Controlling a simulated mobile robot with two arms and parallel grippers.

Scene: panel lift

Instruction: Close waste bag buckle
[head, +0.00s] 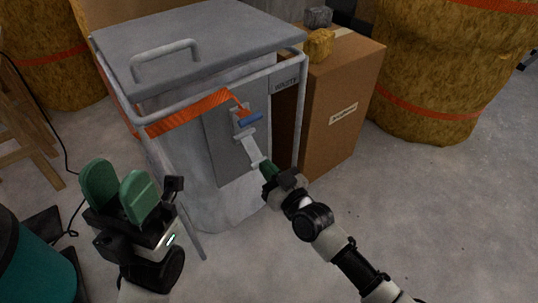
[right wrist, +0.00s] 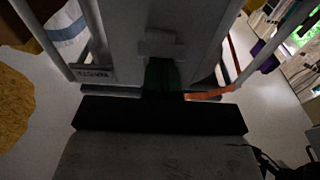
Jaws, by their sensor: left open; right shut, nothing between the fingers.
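The waste bag hangs in a grey metal frame (head: 283,66) under a grey lid (head: 190,38). An orange strap (head: 190,112) crosses its front and ends at the buckle, which shows a blue bar (head: 250,120) on a grey plate (head: 222,150). A pale tab (head: 253,150) hangs just below the blue bar. My right gripper (head: 266,169) is shut and empty, its green tips at the tab's lower end; I cannot tell if they touch. In the right wrist view the green fingers (right wrist: 162,78) point at a pale part. My left gripper (head: 120,190) is open and empty, left of the frame.
A cardboard box (head: 340,105) stands right behind the frame, with a yellow lump (head: 319,45) on top. Large straw-coloured bales (head: 435,75) stand at the right. A wooden stand (head: 22,125) is at the left. The floor at front right is clear.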

